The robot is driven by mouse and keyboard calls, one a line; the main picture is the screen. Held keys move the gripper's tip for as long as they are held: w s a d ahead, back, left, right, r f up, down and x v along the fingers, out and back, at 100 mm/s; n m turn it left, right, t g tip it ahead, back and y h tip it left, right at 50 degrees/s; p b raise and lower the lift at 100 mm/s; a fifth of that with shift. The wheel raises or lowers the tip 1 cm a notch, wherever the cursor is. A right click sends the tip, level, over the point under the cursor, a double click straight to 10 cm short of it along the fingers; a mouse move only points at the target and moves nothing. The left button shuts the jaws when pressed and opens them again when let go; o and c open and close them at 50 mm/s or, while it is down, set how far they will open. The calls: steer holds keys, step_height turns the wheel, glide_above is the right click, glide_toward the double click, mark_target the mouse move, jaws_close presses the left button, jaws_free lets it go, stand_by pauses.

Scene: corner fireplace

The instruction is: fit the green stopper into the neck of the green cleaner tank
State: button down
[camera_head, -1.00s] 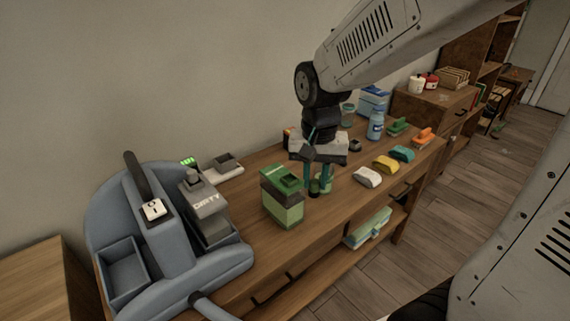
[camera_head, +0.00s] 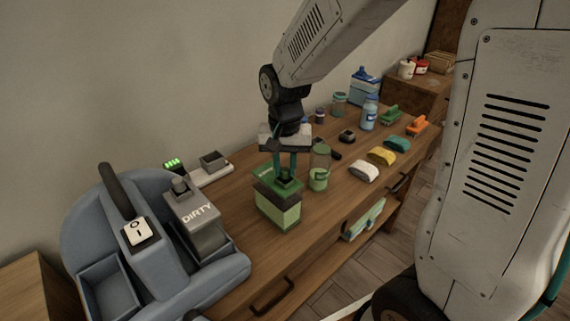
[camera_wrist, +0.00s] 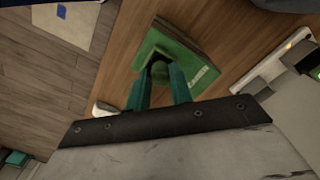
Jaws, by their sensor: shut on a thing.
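The green cleaner tank (camera_head: 279,212) stands upright on the wooden bench, with a dark green top and a paler green lower part. My gripper (camera_head: 288,174) points down over the tank's raised neck, its teal fingers shut on the green stopper. In the wrist view the dark round stopper (camera_wrist: 160,71) sits between the fingertips (camera_wrist: 159,82), over the square neck on the green tank top (camera_wrist: 190,63). The fingers and stopper cover the neck opening. I cannot tell whether the stopper is inside the neck or just above it.
A green-tinted jar (camera_head: 319,170) stands close right of the tank. The blue-grey cleaner machine (camera_head: 150,262) with its DIRTY tank (camera_head: 196,222) is at the left. Several sponges, brushes and bottles stand farther right, including a blue bottle (camera_head: 369,114). Some bench top before the jar is clear.

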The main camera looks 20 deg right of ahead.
mark_target(285, 169)
steer(key=shift+f, duration=0.15)
steer(key=c, duration=1.3)
jaws_free()
steer(key=shift+o, duration=0.2)
step_height(285, 169, up, 11)
steer(key=s+d+r+n, duration=0.1)
steer(key=s+n, duration=0.1)
steer(key=s, duration=0.9)
steer(key=s+d+r+n+t, duration=0.1)
steer(key=s+d+n, duration=0.1)
steer(key=s, duration=0.9)
steer(key=shift+r+n, duration=0.25)
steer(key=shift+n, duration=0.45)
